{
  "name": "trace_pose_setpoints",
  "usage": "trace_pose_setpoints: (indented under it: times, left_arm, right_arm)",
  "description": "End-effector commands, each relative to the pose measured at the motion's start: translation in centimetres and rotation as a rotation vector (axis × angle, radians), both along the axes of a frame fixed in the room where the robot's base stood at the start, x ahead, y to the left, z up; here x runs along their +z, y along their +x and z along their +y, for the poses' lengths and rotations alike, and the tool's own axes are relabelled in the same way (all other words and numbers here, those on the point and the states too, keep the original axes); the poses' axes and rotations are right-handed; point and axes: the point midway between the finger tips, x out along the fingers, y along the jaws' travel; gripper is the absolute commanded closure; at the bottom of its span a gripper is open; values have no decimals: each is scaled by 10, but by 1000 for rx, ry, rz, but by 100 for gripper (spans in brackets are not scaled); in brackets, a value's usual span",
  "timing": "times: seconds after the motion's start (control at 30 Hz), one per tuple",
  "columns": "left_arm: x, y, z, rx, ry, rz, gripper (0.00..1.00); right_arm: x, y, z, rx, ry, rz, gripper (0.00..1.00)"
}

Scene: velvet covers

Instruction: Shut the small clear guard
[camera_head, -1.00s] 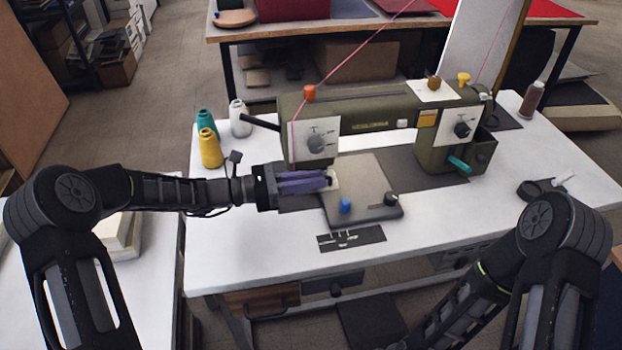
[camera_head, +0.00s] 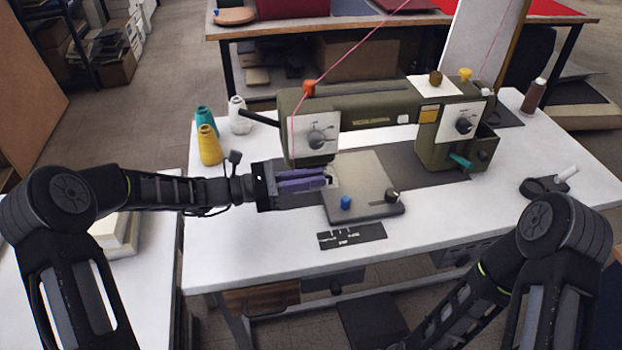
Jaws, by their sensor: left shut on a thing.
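The olive-green sewing machine (camera_head: 375,110) stands on the white table. My left gripper (camera_head: 328,179) is under the machine's left head, at the left edge of the grey bed plate (camera_head: 365,178). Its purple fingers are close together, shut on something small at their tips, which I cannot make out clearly. The small clear guard cannot be told apart in this view; the fingers and the machine head hide much of that spot. My right arm comes in at the lower right, and its gripper does not show.
The front left of the white table (camera_head: 235,240) is clear.

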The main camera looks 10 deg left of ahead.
Motion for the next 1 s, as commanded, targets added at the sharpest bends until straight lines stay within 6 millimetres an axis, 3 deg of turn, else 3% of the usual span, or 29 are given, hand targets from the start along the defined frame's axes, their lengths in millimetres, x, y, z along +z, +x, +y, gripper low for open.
trace_pose_setpoints:
  times: [0.5, 1.0]
  left_arm:
    - [-28, -7, -3, -4, 115, -345, 100]
    - [-32, -7, -3, -6, 157, -472, 100]
  right_arm:
    - [-55, 0, -1, 3, -1, -1, 37]
    - [-69, 0, -1, 4, -2, -1, 37]
